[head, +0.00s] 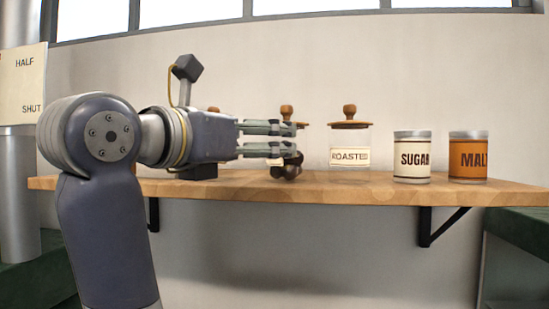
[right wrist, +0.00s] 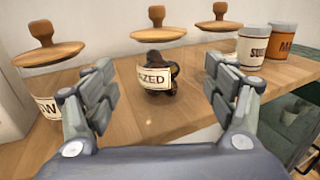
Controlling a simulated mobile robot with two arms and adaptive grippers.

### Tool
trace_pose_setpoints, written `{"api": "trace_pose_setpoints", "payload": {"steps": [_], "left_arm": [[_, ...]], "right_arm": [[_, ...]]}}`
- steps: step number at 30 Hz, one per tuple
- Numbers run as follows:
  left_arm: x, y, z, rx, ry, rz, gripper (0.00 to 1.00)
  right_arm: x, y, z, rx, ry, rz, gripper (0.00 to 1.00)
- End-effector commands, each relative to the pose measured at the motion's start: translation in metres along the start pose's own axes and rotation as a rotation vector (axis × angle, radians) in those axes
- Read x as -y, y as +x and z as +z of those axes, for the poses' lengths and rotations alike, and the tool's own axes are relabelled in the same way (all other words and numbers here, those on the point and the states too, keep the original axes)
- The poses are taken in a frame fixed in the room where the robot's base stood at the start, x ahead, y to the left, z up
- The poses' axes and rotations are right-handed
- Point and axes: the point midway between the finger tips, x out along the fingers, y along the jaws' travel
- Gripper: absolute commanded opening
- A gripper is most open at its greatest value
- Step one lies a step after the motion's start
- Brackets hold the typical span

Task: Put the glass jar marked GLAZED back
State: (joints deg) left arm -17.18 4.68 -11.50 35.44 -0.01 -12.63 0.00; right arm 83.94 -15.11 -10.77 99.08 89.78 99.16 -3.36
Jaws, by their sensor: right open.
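The GLAZED jar (right wrist: 154,77) is clear glass with a wooden lid and knob and dark chestnuts low inside. It stands upright on the wooden shelf (head: 390,190). In the right wrist view the end of its label, "AZED", shows between my fingers. In the head view my right gripper hides most of it; its lid knob (head: 287,112) and dark chestnuts (head: 288,168) show. My right gripper (head: 290,139) is open, level, its fingers reaching across the jar from the left. I cannot tell whether they touch it. My left gripper is not in view.
The ROASTED jar (head: 349,156) stands to the right, then the SUGAR tin (head: 412,174) and the orange MALT tin (head: 468,175). Another lidded jar, its label ending in "W" (right wrist: 46,106), stands left of the GLAZED jar. A HALF/SHUT sign (head: 24,85) is at far left.

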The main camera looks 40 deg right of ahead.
Motion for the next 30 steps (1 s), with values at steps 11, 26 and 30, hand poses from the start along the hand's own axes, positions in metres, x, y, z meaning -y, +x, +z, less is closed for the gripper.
{"api": "trace_pose_setpoints", "payload": {"steps": [11,26,30], "left_arm": [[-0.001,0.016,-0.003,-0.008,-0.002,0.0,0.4],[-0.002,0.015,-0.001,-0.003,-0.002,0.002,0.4],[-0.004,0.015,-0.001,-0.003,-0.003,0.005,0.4]], "right_arm": [[0.0,-0.035,0.0,0.0,0.0,0.0,0.78],[0.0,-0.035,0.0,0.0,0.0,-0.001,0.78],[0.0,-0.035,0.0,0.0,-0.001,0.0,0.78]]}}
